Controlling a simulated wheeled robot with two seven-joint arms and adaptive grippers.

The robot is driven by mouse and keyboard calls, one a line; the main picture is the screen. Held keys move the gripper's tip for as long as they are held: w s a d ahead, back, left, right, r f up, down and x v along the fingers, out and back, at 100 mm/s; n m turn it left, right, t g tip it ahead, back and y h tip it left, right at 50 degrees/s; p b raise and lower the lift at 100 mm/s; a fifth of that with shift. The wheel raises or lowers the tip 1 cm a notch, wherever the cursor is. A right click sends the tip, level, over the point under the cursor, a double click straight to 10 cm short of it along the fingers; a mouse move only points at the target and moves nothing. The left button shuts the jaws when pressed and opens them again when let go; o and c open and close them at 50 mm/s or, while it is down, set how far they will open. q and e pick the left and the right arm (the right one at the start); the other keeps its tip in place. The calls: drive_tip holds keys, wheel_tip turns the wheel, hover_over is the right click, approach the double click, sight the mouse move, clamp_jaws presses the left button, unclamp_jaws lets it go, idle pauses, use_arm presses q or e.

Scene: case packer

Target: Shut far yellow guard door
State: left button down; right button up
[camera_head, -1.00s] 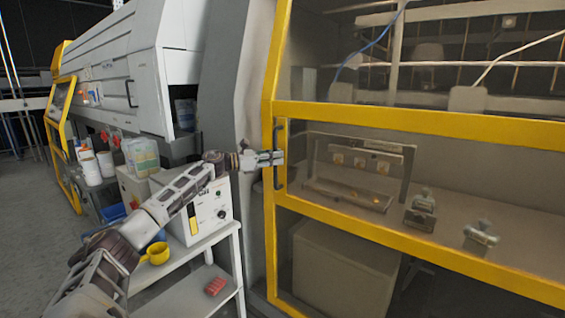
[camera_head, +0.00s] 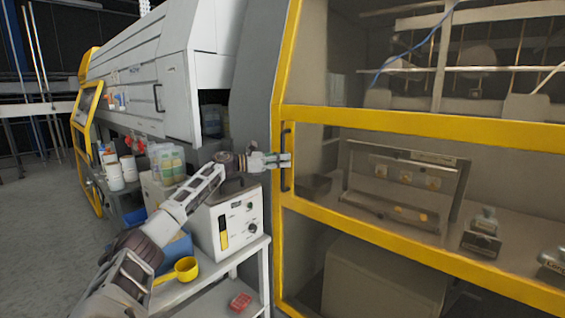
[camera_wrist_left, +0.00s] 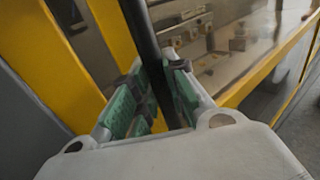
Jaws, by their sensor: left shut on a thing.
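A large yellow-framed guard door (camera_head: 420,127) with a clear panel fills the right of the head view. Its upright black handle (camera_head: 286,181) is at the door's left edge. My left gripper (camera_head: 283,160) is shut on this handle from the left. In the left wrist view the green-padded fingers (camera_wrist_left: 157,85) sit on either side of the black bar (camera_wrist_left: 140,28). Another yellow-framed door (camera_head: 76,150) stands farther off at the far left. I cannot tell whether the held door is fully closed. My right gripper is out of view.
A white shelf (camera_head: 205,283) below my left arm holds a grey instrument box (camera_head: 238,222) and a yellow scoop (camera_head: 186,268). A red rack (camera_head: 240,303) lies on its lower level. A metal fixture (camera_head: 405,188) shows behind the panel. The floor at left is open.

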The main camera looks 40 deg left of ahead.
use_arm(q)
drive_tip(key=shift+a+r, duration=0.15)
drive_tip(key=shift+a, duration=0.1)
drive_tip(key=c, duration=1.4)
unclamp_jaws()
drive_tip(key=shift+a, duration=0.15)
drive_tip(key=shift+s+f, duration=0.1)
drive_tip(key=shift+f, duration=0.1)
drive_tip(key=shift+v, duration=5.9)
